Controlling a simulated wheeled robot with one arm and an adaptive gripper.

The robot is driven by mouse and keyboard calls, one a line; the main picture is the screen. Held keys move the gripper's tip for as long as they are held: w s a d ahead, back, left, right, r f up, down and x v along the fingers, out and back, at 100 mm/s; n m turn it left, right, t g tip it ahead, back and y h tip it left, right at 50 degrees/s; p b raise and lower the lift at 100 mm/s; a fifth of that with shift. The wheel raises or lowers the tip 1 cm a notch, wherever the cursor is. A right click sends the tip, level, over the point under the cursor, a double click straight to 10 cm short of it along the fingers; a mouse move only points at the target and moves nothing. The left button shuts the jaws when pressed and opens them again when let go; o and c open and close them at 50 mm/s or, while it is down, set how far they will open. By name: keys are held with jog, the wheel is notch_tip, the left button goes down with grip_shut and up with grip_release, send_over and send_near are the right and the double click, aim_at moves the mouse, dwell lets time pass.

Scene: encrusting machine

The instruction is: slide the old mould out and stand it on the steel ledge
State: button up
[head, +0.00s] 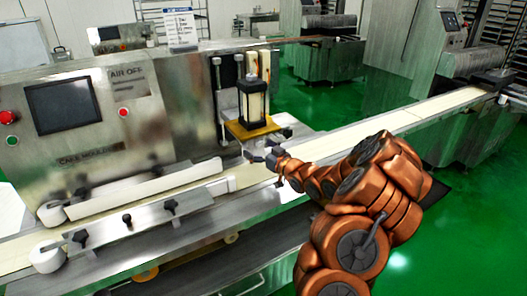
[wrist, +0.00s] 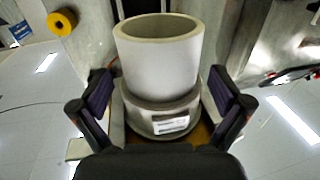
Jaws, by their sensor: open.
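In the wrist view a pale grey hollow cylinder (wrist: 160,65) on a wider stepped base with a white label stands between my fingers; it looks like the old mould. My gripper (wrist: 160,98) is open, with one dark finger on each side and small gaps to the base. In the head view my gripper (head: 259,155) is low in front of the yellow plate (head: 252,130) of the machine. The mould is not clearly seen there. A flat steel surface (head: 293,133) lies right of the plate; I cannot tell if it is the ledge.
A dark-framed pale block (head: 254,103) stands above the yellow plate between upright rods. The pale conveyor belt (head: 430,110) runs to the right, behind my arm. The control panel with a screen (head: 63,106) is at left. Green floor (head: 275,85) is open behind the machine.

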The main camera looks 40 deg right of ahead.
jog(key=shift+w+a, duration=0.15)
jog(key=shift+w, duration=1.25)
jog(key=shift+c, duration=0.3)
jog(key=c, duration=1.1)
jog(key=shift+s+a+b, duration=0.2)
jog(key=shift+s+b, duration=0.65)
jog(key=shift+s, duration=1.6)
jog(key=shift+c, duration=0.2)
jog(key=shift+s, duration=0.1)
jog(key=shift+s+a+b, duration=0.15)
jog(key=shift+s+b, duration=0.65)
jog(key=shift+s, duration=1.2)
jog(key=shift+s+a+b, duration=0.15)
jog(key=shift+s+b, duration=0.1)
jog(key=shift+s, duration=1.25)
jog(key=shift+s+a+b, duration=0.15)
jog(key=shift+s+b, duration=0.1)
jog(key=shift+s, duration=1.2)
